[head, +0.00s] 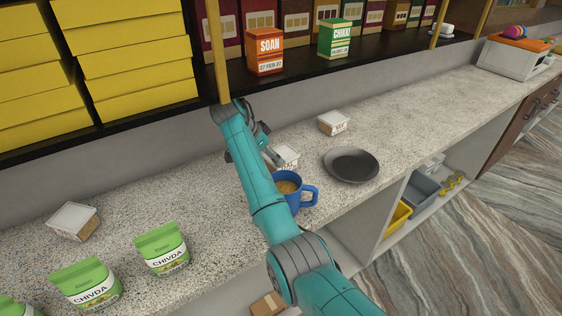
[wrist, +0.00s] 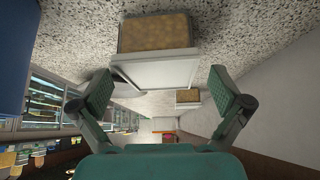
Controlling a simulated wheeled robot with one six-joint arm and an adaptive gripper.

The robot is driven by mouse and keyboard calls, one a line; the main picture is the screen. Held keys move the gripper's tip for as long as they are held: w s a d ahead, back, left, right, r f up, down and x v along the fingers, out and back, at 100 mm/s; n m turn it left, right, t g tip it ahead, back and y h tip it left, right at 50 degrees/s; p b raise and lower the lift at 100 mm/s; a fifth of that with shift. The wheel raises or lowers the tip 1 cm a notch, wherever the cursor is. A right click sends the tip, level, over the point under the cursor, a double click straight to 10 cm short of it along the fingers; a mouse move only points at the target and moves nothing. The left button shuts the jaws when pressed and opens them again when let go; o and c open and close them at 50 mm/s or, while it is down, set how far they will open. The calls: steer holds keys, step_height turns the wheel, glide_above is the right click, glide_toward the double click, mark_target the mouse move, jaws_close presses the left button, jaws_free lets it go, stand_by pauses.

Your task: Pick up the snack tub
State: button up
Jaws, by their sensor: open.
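A snack tub (head: 287,157) with a white lid stands on the counter in the head view, partly hidden by my arm and gripper. In the wrist view a tub (wrist: 155,33) with golden-brown contents and a white lid is close in front of my gripper (wrist: 160,86). The fingers are spread on either side of its lid edge, with a gap to each. My gripper (head: 258,144) is open and empty, close beside the tub in the head view. Similar tubs stand farther right (head: 334,122) and far left (head: 73,221).
A blue mug (head: 294,190) with a drink stands just in front of the tub, partly behind my arm. A dark plate (head: 351,165) lies to the right. Green chivda bags (head: 162,249) stand at left. A shelf with boxes (head: 264,51) runs behind.

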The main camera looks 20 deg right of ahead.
mark_target(281, 156)
steer(key=shift+w+d, duration=0.35)
steer(key=shift+d, duration=0.55)
steer(key=shift+x, duration=2.55)
steer(key=c, duration=1.1)
